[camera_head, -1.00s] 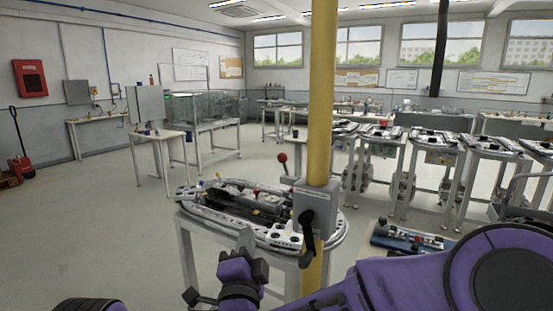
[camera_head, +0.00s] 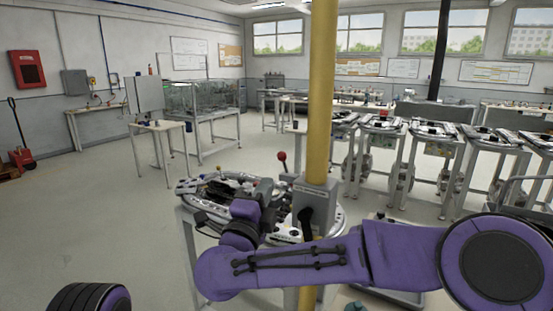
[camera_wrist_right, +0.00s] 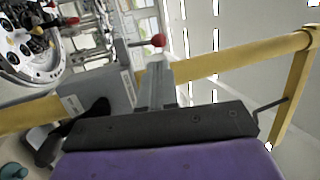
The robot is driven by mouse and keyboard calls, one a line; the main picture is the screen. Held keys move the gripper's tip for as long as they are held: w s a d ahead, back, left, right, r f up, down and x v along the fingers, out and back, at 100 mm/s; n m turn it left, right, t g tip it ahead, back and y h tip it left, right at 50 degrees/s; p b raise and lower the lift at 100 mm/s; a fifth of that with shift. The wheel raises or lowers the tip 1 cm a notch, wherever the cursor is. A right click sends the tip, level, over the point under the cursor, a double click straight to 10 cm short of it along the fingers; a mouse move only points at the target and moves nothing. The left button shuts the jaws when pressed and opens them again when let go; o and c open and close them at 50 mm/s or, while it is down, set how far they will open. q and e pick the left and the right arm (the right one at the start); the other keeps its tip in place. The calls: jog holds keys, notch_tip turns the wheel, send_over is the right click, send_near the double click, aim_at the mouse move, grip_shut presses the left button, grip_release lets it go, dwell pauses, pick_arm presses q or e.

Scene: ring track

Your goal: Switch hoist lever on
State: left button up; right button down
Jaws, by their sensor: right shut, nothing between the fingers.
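A grey switch box (camera_head: 314,205) is fixed to the yellow post (camera_head: 320,95). A lever with a red ball knob (camera_head: 282,156) stands up at its left side, and a black handle (camera_head: 306,222) hangs at its front. In the right wrist view, the red knob (camera_wrist_right: 158,40) lies just beyond the fingertips, apart from them, and the box (camera_wrist_right: 100,92) is to the left. My right gripper (camera_head: 266,188) is shut and empty, left of the box and below the knob; its fingers (camera_wrist_right: 157,82) also show in the wrist view. My left gripper is out of view.
A round-ended table (camera_head: 190,205) with a ring track and small parts stands behind my right gripper. The post stands close to my right forearm. More track tables (camera_head: 440,130) line the right. The floor at left is open.

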aim_at(281, 159)
jog(key=p+x, duration=0.1)
jog(key=x, duration=0.2)
jog(key=p+x, duration=0.2)
jog(key=x, duration=0.1)
jog(key=shift+w+d+r, duration=0.1)
jog(key=shift+w+r, duration=0.25)
jog(key=shift+w+d+p, duration=0.25)
jog(key=shift+w+p, duration=0.15)
jog(key=shift+w, duration=0.25)
jog(key=shift+d, duration=0.1)
